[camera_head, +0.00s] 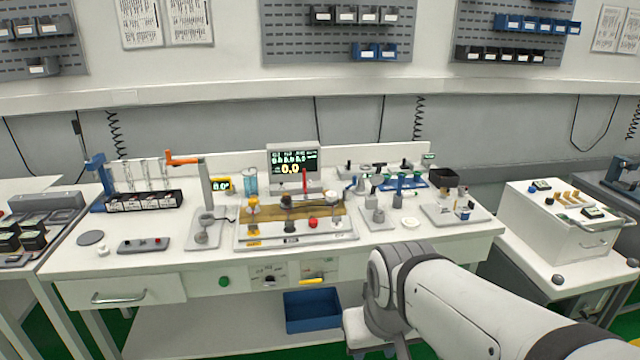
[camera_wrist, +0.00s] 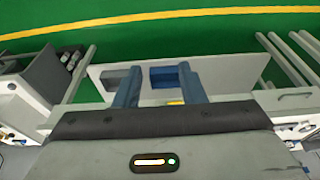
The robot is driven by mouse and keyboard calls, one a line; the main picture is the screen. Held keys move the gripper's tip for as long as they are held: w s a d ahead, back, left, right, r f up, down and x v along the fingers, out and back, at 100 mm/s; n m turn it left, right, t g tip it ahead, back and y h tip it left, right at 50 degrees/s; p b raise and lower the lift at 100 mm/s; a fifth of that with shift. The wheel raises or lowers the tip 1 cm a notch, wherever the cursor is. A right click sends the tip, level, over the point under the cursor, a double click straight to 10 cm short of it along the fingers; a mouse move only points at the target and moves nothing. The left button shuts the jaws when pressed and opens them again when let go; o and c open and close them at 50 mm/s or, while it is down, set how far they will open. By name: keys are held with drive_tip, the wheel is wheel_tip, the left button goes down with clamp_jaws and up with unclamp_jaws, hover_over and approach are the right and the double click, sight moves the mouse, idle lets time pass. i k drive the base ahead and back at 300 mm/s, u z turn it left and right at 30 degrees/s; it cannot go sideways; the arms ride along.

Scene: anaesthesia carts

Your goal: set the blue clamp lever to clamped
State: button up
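I cannot tell for sure which part is the blue clamp lever. A small blue part (camera_head: 352,184) stands near the middle of the bench, left of a group of small fittings. A larger blue upright piece (camera_head: 97,165) stands at the left end of the tube rack. Their settings are too small to read. My gripper (camera_wrist: 158,72) shows in the wrist view with two blue-grey fingers apart and nothing between them. It points down past the front of the bench, away from both blue parts. In the head view my arm hides the gripper's fingers.
The white bench (camera_head: 150,262) carries a monitor (camera_head: 293,165), a tube rack (camera_head: 145,201) and an orange-handled post (camera_head: 205,185). A blue bin (camera_head: 312,311) sits on the lower shelf; it also shows in the wrist view (camera_wrist: 168,77). A white cart (camera_head: 560,225) stands right.

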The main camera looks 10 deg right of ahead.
sight(346, 191)
drive_tip(key=z, duration=0.4)
drive_tip(key=i, duration=1.95)
drive_tip(key=u, duration=0.4)
